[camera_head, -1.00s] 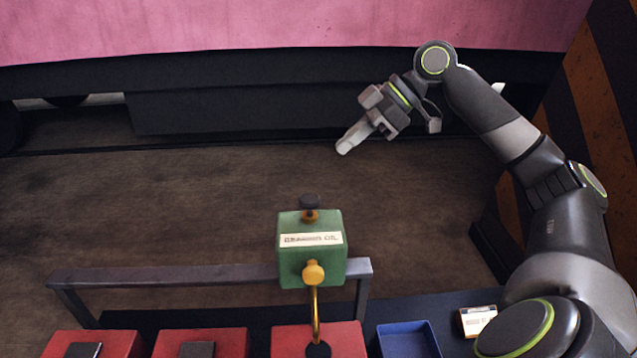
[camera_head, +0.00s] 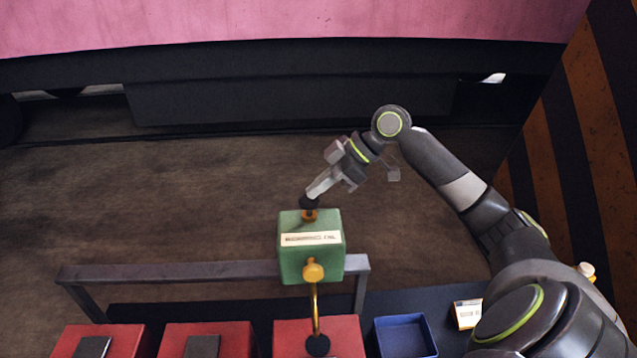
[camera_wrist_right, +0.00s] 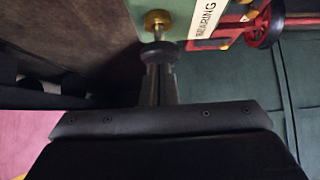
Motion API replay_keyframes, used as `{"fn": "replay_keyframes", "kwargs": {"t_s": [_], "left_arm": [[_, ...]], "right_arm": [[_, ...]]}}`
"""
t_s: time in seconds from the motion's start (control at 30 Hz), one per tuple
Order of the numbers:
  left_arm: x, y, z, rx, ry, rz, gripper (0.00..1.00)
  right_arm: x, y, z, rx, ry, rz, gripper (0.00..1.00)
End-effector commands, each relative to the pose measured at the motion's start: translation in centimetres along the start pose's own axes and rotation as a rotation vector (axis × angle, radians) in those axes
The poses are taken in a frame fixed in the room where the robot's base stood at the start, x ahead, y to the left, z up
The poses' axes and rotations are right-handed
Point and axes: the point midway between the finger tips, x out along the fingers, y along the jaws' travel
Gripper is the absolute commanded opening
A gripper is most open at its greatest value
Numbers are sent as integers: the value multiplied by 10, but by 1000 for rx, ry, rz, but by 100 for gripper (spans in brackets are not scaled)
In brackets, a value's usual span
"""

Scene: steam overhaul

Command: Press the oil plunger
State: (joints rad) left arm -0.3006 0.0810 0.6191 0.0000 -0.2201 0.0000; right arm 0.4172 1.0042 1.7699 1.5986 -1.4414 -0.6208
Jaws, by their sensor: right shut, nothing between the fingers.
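The green oil box (camera_head: 311,262) with a white label sits on a grey rail frame. Its dark plunger knob (camera_head: 309,202) sits on a brass collar (camera_head: 309,214) on the box's far side. My right gripper (camera_head: 314,192) is shut and empty, its tips at the knob, seeming to touch it. In the right wrist view the shut fingers (camera_wrist_right: 158,85) line up with the knob (camera_wrist_right: 158,52) and the brass collar (camera_wrist_right: 158,24). A brass spout (camera_head: 315,300) bends down from the box's front. My left gripper is not in view.
Red boxes (camera_head: 232,335) with dark tops stand along the front, one below the spout. A blue tray (camera_head: 403,338) and a small labelled carton (camera_head: 467,314) lie to the right. The grey rail (camera_head: 180,271) runs across. The floor beyond is clear.

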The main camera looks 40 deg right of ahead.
Motion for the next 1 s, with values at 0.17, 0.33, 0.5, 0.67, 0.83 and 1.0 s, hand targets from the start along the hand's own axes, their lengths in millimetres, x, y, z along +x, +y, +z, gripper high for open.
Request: {"fn": "replay_keyframes", "kwargs": {"t_s": [0.17, 0.33, 0.5, 0.67, 0.83, 1.0], "left_arm": [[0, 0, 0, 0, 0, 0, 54], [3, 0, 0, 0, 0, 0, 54], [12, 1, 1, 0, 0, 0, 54], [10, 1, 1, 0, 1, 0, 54], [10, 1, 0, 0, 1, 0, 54], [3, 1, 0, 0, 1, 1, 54]], "right_arm": [[0, 0, 0, 0, 0, 0, 0], [4, 0, 4, 1, 1, -1, 0], [21, -1, 21, 3, 0, -4, 0], [21, -1, 22, 3, -4, -4, 0], [22, -1, 23, 5, -6, -6, 0], [17, -2, 17, 5, -6, -6, 0]]}}
